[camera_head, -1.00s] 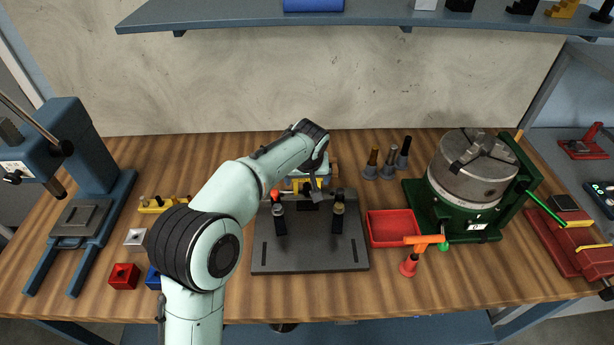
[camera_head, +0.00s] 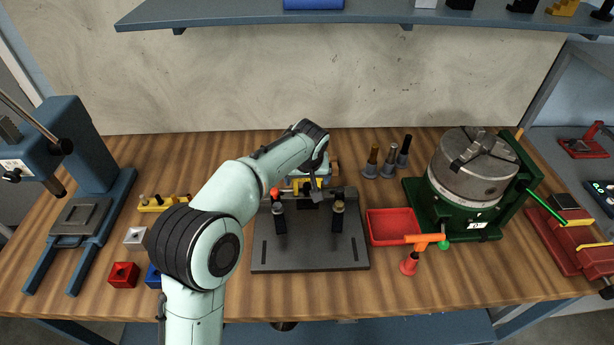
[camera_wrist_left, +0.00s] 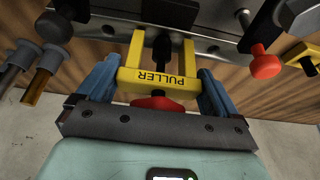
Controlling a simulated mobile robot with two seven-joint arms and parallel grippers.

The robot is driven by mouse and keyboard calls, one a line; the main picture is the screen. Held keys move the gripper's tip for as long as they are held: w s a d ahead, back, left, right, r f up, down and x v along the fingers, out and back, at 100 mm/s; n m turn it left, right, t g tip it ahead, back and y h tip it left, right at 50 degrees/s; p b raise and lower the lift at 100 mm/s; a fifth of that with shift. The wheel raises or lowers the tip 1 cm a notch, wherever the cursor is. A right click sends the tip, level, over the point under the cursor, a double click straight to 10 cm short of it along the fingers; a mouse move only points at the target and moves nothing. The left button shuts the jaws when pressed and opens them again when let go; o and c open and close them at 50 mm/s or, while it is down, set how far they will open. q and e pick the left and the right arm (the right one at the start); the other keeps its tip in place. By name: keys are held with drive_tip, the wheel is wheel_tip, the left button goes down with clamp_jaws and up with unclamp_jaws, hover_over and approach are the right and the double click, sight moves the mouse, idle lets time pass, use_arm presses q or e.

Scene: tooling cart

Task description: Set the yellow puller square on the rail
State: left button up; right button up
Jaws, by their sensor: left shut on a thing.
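The yellow puller (camera_wrist_left: 160,84) is a U-shaped frame lettered PULLER, with a dark screw in its middle and a red knob (camera_wrist_left: 157,103). My left gripper (camera_wrist_left: 158,78) is shut on it, one blue finger on each side. In the head view the puller (camera_head: 309,187) shows as a bit of yellow at the back of the dark fixture plate (camera_head: 310,257), partly hidden by my left gripper (camera_head: 309,181). In the wrist view its arms reach the grey metal edge of the fixture (camera_wrist_left: 113,22). I cannot tell whether it sits square or touches the rail. My right gripper is not in view.
Two dark posts (camera_head: 338,220) stand on the plate, with a red knob (camera_head: 275,193) at its back left. A red tray (camera_head: 392,228) and a green-based chuck (camera_head: 470,180) are to the right. Several grey-based tools (camera_head: 371,165) stand behind. The front plate is clear.

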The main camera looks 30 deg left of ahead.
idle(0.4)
use_arm(q)
drive_tip(key=o, duration=1.1)
drive_tip(key=shift+o, duration=0.2)
drive_tip(key=shift+r, duration=0.1)
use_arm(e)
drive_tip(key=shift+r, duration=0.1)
use_arm(q)
drive_tip(key=shift+r+p, duration=1.85)
drive_tip(key=shift+r, duration=1.1)
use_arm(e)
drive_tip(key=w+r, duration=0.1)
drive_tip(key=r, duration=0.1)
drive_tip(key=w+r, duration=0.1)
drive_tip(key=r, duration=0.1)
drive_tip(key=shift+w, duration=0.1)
use_arm(q)
drive_tip(key=shift+f, duration=0.1)
